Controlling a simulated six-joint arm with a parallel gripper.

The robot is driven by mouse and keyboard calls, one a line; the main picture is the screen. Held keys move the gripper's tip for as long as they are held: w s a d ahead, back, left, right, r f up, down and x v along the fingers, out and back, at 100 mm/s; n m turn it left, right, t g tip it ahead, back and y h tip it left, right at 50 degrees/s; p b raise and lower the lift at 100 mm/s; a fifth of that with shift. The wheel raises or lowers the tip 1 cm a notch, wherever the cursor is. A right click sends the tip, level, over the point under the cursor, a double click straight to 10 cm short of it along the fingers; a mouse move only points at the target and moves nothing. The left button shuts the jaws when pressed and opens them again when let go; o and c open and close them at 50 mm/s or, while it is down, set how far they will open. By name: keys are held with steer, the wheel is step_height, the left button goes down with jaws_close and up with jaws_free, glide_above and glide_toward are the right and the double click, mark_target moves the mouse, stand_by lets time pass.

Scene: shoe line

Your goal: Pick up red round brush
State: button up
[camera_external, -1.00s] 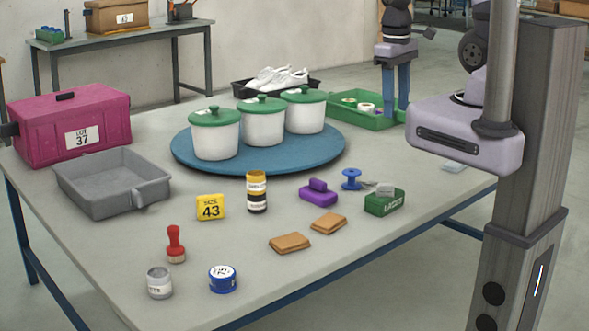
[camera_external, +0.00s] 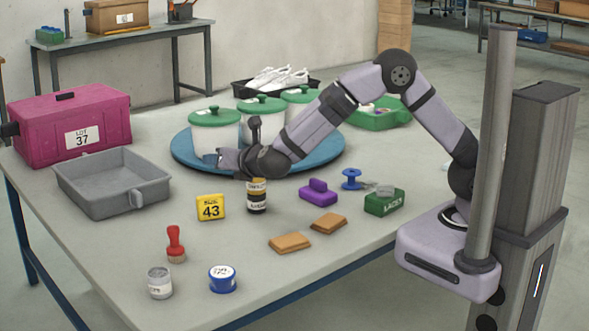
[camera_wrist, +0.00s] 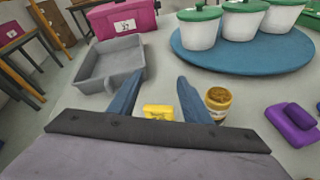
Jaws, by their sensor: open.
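The red round brush (camera_external: 175,244) stands upright on the table's near left part, its red handle on top and a brown base below. It does not show in the wrist view. My gripper (camera_external: 222,158) is above the table, well behind and to the right of the brush, in front of the left white pot. In the wrist view my gripper (camera_wrist: 158,92) has its two blue-grey fingers spread apart with nothing between them.
Near the brush are a grey jar (camera_external: 160,283), a blue tin (camera_external: 223,279) and the yellow block (camera_external: 210,207). A grey tray (camera_external: 112,186) lies behind it. A dark bottle (camera_external: 257,200) stands under my wrist. Lidded pots (camera_external: 215,138) stand on a blue turntable (camera_external: 330,155).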

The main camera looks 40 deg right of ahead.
steer(key=s+a+f+n+t+y+b, duration=0.25)
steer(key=a+n+y, duration=0.2)
steer(key=a, duration=0.75)
steer(key=n+y+b, duration=0.3)
steer(key=n, duration=0.1)
glide_above(178, 232)
steer(key=w, duration=0.2)
steer(key=shift+w+a+f, duration=0.1)
steer(key=shift+w, duration=0.1)
steer(key=shift+s+a+t, duration=0.2)
steer(key=shift+a+t, duration=0.05)
steer(key=shift+a, duration=0.15)
steer(key=shift+d+f, duration=0.1)
steer(key=shift+f, duration=1.4)
step_height(178, 232, down, 4)
steer(key=shift+r+b, duration=0.1)
steer(key=shift+b, duration=0.55)
steer(key=shift+x, duration=1)
steer(key=shift+w, duration=0.55)
